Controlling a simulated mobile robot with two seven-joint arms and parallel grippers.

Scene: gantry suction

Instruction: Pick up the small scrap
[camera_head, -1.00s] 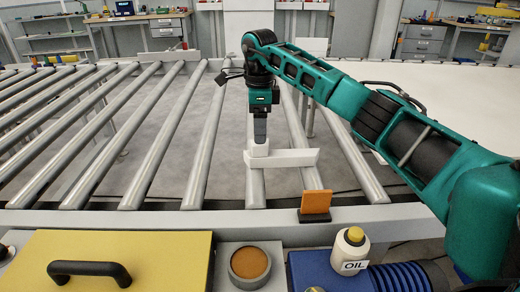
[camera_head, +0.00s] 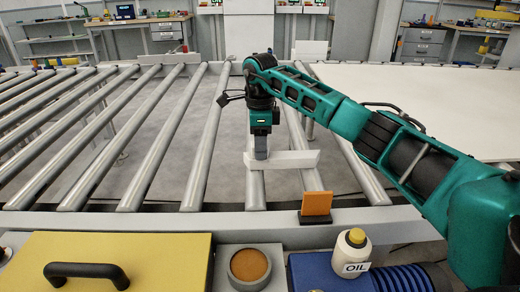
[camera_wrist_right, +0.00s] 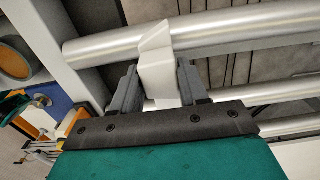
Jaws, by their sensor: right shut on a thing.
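The small scrap (camera_head: 294,159) is a white, angular piece on the rollers just behind the near rail in the head view. In the right wrist view the white scrap (camera_wrist_right: 158,78) stands between the two dark fingers and partly over a roller. My right gripper (camera_head: 261,149) points down at the scrap's left end, with its fingers around it. In the wrist view my right gripper (camera_wrist_right: 157,80) is shut on the scrap. The scrap's underside is hidden, so I cannot tell whether it still touches the rollers. My left gripper is not in view.
Grey rollers (camera_head: 205,150) with open gaps run across the middle. An orange plate (camera_head: 316,203) stands on the near rail. In front are a yellow lid (camera_head: 150,255), a round cup (camera_head: 250,265) and an oil bottle (camera_head: 352,250). A large white sheet (camera_head: 430,100) lies at right.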

